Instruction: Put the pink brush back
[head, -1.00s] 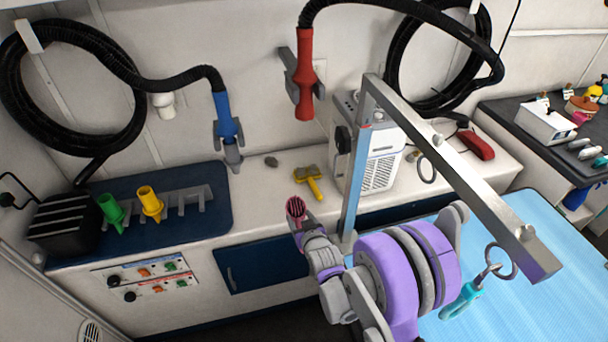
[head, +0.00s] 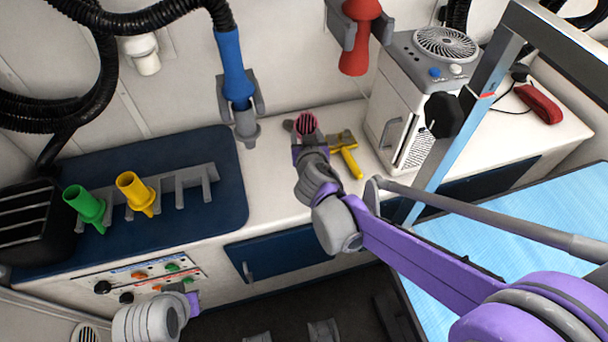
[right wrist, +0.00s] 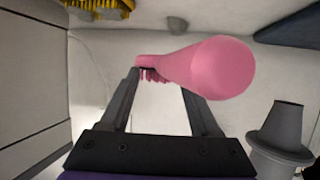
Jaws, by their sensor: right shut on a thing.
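The pink brush (head: 306,124) is held in my right gripper (head: 306,140), over or near the white counter behind the table. In the right wrist view its smooth, wide pink end (right wrist: 215,70) points to the right, and its reddish bristles (right wrist: 152,75) show between the fingers (right wrist: 165,85). My left arm shows at the lower left edge, with a purple part (head: 193,302) at its end. The left fingers cannot be made out.
A grey rack (head: 180,180) with a green nozzle (head: 84,205) and a yellow nozzle (head: 135,192) stands on a dark blue mat (head: 225,160). A yellow brush (head: 347,155) lies on the counter (head: 270,190). A blue dryer nozzle (head: 232,65) and a red one (head: 357,40) hang above.

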